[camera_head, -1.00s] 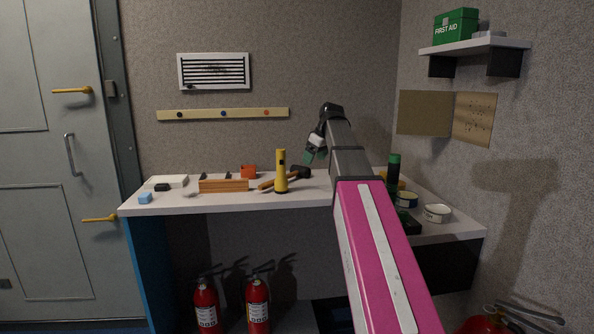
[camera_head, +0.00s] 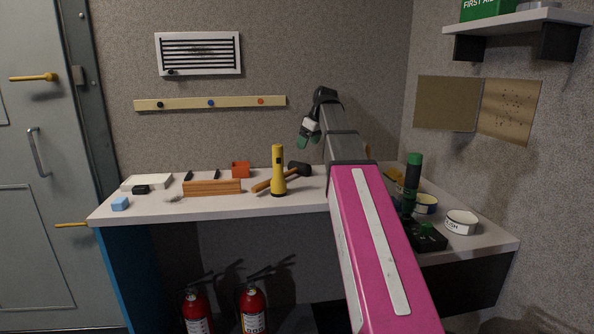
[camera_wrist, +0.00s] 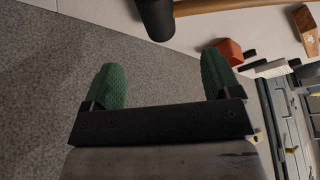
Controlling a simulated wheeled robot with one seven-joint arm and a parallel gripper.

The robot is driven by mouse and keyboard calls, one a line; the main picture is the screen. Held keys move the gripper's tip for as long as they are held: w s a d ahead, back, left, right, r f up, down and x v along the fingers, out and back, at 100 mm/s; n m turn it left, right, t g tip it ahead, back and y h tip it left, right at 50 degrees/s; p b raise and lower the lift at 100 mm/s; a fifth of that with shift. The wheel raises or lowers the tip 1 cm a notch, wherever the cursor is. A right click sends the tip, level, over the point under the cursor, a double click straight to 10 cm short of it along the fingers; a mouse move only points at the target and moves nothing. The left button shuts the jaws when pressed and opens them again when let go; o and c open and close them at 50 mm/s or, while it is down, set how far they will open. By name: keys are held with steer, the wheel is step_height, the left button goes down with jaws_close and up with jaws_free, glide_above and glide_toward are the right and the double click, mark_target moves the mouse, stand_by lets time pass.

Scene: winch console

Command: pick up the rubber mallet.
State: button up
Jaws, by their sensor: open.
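The rubber mallet lies on the countertop, its black head (camera_head: 299,169) to the right and its wooden handle (camera_head: 262,186) running left behind the yellow flashlight (camera_head: 278,171). The flashlight stands upright and hides part of the handle. In the wrist view the mallet's head (camera_wrist: 155,18) and part of its handle (camera_wrist: 205,5) show at the top edge, beyond the fingertips. My gripper (camera_head: 304,142) has green finger pads and hangs above the counter near the mallet's head. In the wrist view my gripper (camera_wrist: 160,80) is open and empty, its fingers wide apart.
A wooden block (camera_head: 212,188), an orange holder (camera_head: 241,170), a white box (camera_head: 147,182) and a blue cube (camera_head: 120,204) lie left on the counter (camera_head: 240,208). A green-topped dark cylinder (camera_head: 413,172) and round tins (camera_head: 460,222) stand right. Fire extinguishers (camera_head: 252,308) stand below.

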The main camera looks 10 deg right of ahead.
mark_target(300, 162)
steer(key=shift+x, duration=4.55)
steer(key=shift+w, duration=0.15)
